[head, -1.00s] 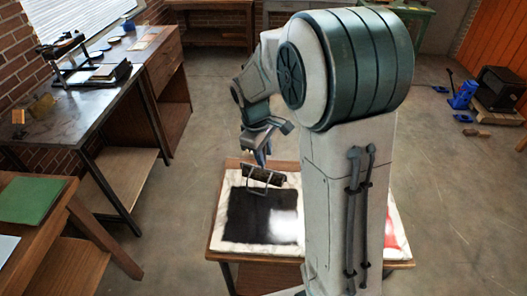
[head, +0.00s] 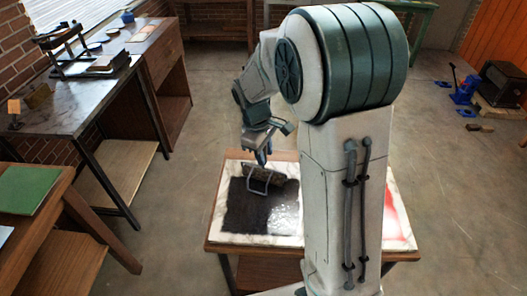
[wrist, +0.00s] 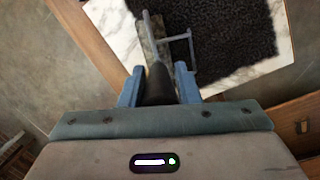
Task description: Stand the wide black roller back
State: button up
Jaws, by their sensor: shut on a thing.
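The wide black roller (head: 266,183) is at the upper left of the black ink patch (head: 245,217) on the pale marble slab in the head view. My gripper (head: 262,159) is directly behind it, pointing down. In the wrist view, the two blue fingers (wrist: 158,90) are closed around the roller's dark handle (wrist: 157,82). The roller's grey metal frame (wrist: 177,38) extends beyond the fingertips, over the slab (wrist: 115,27) beside the black patch (wrist: 235,38). I cannot tell whether the roller touches the slab.
The slab lies on a wooden table (head: 228,249), with a red patch (head: 395,218) on its right, partly behind my arm. Benches with a press (head: 62,50) and a green sheet (head: 28,190) stand left. Blue tools (head: 464,92) lie on the floor at right. Open floor lies between.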

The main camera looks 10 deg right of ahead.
dwell(0.4)
jog(key=o, duration=1.4)
jog(key=shift+f, duration=0.1)
jog(key=shift+a+r+p, duration=0.2)
jog(key=shift+r+p, duration=0.9)
jog(key=shift+r, duration=0.4)
jog(key=shift+a+r+p, duration=0.25)
jog(key=shift+r+p, duration=0.9)
jog(key=shift+r, duration=0.4)
jog(key=shift+a+r+p, duration=0.2)
jog(key=shift+r+p, duration=0.9)
jog(key=shift+r, duration=0.4)
jog(key=shift+f, duration=0.1)
jog(key=s+d+r+m+t, duration=0.1)
jog(key=s+r+m, duration=0.3)
jog(key=s, duration=0.5)
jog(key=s+d+r+m+t+y+b, duration=0.1)
jog(key=s+m, duration=0.4)
jog(key=s, duration=0.5)
notch_tip(320, 180, up, 3)
jog(key=shift+s+f+t+y, duration=0.1)
jog(key=shift+s+t+y, duration=0.2)
jog(key=shift+t, duration=0.6)
